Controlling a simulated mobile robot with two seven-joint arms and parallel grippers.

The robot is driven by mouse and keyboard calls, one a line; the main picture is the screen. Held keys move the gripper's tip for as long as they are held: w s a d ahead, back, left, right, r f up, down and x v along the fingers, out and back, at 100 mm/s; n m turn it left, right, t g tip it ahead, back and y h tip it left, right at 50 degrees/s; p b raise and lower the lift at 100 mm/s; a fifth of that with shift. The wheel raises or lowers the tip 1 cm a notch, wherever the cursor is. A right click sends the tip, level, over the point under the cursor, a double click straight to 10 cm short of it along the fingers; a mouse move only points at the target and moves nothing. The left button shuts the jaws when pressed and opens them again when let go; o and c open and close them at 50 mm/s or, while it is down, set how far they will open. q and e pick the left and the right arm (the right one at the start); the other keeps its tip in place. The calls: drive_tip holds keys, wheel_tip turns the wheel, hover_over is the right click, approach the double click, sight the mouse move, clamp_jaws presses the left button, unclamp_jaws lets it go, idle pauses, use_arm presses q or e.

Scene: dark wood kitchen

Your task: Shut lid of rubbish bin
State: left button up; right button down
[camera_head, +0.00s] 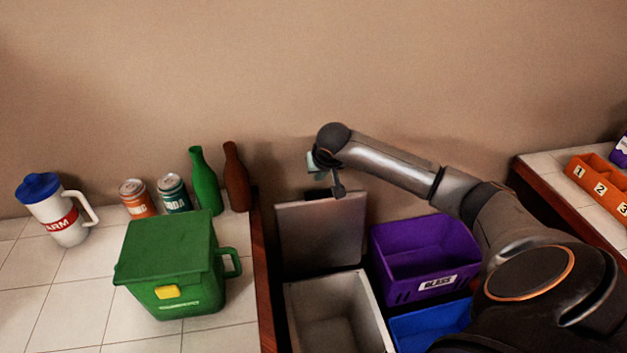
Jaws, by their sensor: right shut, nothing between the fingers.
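The grey rubbish bin (291,312) stands on the floor just right of the tiled counter, its inside showing empty as far as I see. Its lid (320,236) is up, standing upright at the back of the bin near the wall. My right arm reaches from the lower right over to the lid. My right gripper (337,190) is shut and empty, pointing down at the top edge of the lid. I cannot tell whether the fingers touch the lid. My left gripper is not in view.
A purple crate (408,261) with a label and a blue crate (427,325) stand right of the bin. The left counter (30,300) holds a green caddy (165,265), bottles, cans and a jug. An orange numbered tray (596,187) is on the right counter.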

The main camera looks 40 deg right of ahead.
sight(315, 197)
drive_tip(key=x, duration=0.9)
drive_tip(key=shift+f+b, duration=0.25)
drive_tip(key=shift+b, duration=0.1)
